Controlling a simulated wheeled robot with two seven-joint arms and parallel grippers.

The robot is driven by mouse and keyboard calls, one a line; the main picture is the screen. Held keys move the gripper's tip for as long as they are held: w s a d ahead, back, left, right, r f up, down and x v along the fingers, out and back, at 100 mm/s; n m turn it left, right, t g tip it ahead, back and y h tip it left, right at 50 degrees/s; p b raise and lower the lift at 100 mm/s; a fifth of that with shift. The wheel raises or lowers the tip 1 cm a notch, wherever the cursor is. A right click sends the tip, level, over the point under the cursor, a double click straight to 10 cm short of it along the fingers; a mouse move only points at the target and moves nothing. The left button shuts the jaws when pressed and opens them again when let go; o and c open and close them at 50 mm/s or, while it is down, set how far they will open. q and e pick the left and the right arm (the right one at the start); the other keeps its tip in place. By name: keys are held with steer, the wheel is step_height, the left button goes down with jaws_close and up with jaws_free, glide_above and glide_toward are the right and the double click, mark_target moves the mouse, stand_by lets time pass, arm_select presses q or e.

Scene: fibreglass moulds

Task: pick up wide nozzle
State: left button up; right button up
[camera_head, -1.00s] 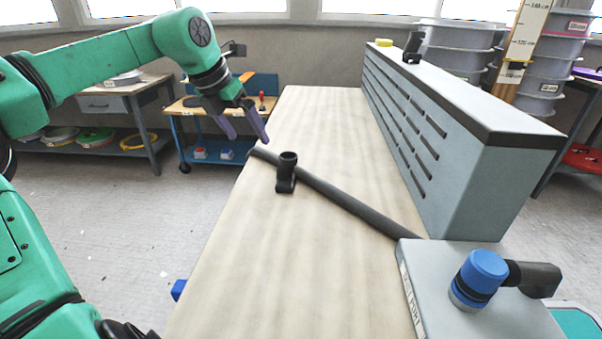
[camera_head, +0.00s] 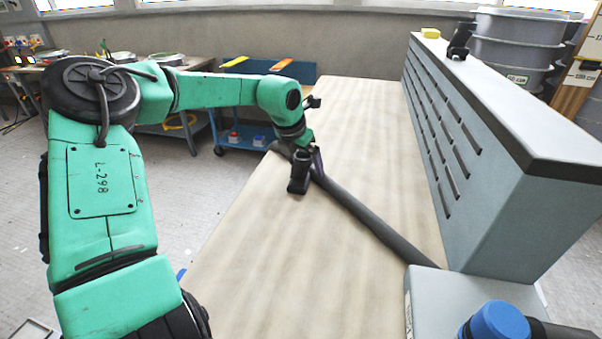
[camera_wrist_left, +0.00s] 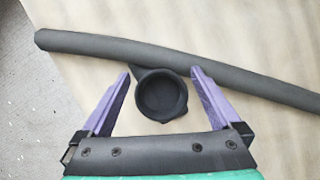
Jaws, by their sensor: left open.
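The black nozzle (camera_head: 298,180), with a round open collar on a flatter foot, stands on the wooden table beside the dark hose. In the left wrist view the round mouth of the nozzle (camera_wrist_left: 161,95) lies between the two purple fingers. My left gripper (camera_head: 312,160) is at the nozzle, partly hidden behind its collar. In the left wrist view my left gripper (camera_wrist_left: 160,74) is open, with a finger on each side of the nozzle and gaps visible. I cannot tell the exact height of the fingertips. My right gripper is not in view.
The dark hose (camera_head: 365,217) runs diagonally across the table (camera_head: 250,265), close behind the nozzle. A long grey slotted box (camera_head: 490,195) stands along the right, with another black fitting (camera_head: 460,42) on top. A blue-capped part (camera_head: 500,322) is at the lower right. The front table area is clear.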

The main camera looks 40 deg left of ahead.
mark_target(305, 158)
arm_select(q)
steer(key=shift+w+f, duration=0.2)
steer(key=shift+c, duration=1.2)
steer(key=shift+r, duration=0.1)
steer(key=c, duration=1.3)
step_height(305, 158, up, 20)
steer(key=p, duration=0.1)
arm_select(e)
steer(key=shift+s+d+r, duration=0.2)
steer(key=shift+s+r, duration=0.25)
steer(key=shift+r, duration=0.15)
